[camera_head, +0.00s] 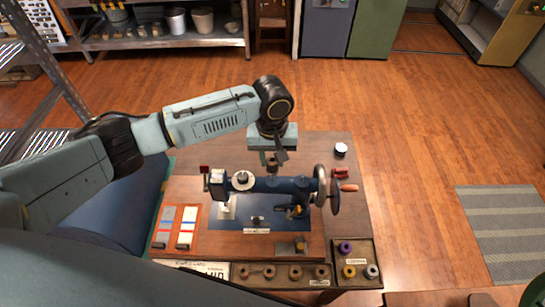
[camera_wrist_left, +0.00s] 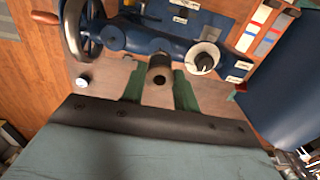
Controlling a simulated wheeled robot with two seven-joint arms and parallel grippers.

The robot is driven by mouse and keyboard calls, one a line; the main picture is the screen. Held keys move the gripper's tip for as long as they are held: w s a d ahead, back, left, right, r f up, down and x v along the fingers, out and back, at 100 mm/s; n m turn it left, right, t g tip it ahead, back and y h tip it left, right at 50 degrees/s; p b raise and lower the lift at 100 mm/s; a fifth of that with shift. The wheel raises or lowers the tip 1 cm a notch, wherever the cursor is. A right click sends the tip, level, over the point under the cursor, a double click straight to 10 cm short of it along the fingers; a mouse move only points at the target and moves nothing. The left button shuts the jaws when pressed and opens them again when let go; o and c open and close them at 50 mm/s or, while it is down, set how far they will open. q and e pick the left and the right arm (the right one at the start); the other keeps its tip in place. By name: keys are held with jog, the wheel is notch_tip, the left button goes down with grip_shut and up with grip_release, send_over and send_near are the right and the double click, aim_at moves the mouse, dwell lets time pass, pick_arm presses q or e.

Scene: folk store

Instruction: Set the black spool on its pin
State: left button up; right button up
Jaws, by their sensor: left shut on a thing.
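My left gripper (camera_head: 272,166) is shut on a small spool (camera_wrist_left: 159,74) with a tan-brown end and a dark centre hole. A pale round seat with a dark centre (camera_head: 243,181) stands on the machine's top, left of the gripper. In the left wrist view this seat (camera_wrist_left: 203,58) is right of the spool, with a small upright pin. The right gripper is not in view.
A handwheel (camera_head: 320,184) stands at the machine's right end. A small dark item with a white top (camera_head: 341,149) stands on the table behind it. A compartment tray (camera_head: 366,252) with coloured spools lies at the front right. Colour cards (camera_head: 187,215) lie left.

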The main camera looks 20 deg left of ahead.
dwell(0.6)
pick_arm(q)
jog(key=shift+d+f+p, duration=0.1)
jog(key=shift+f+p, duration=0.05)
jog(key=shift+p, duration=0.35)
jog(key=shift+f, duration=0.1)
jog(key=shift+f+p, duration=0.15)
jog(key=shift+p, duration=0.35)
jog(key=shift+f, duration=0.35)
jog(key=shift+f+b, duration=0.35)
jog(key=shift+f, duration=0.4)
jog(key=shift+f, duration=0.5)
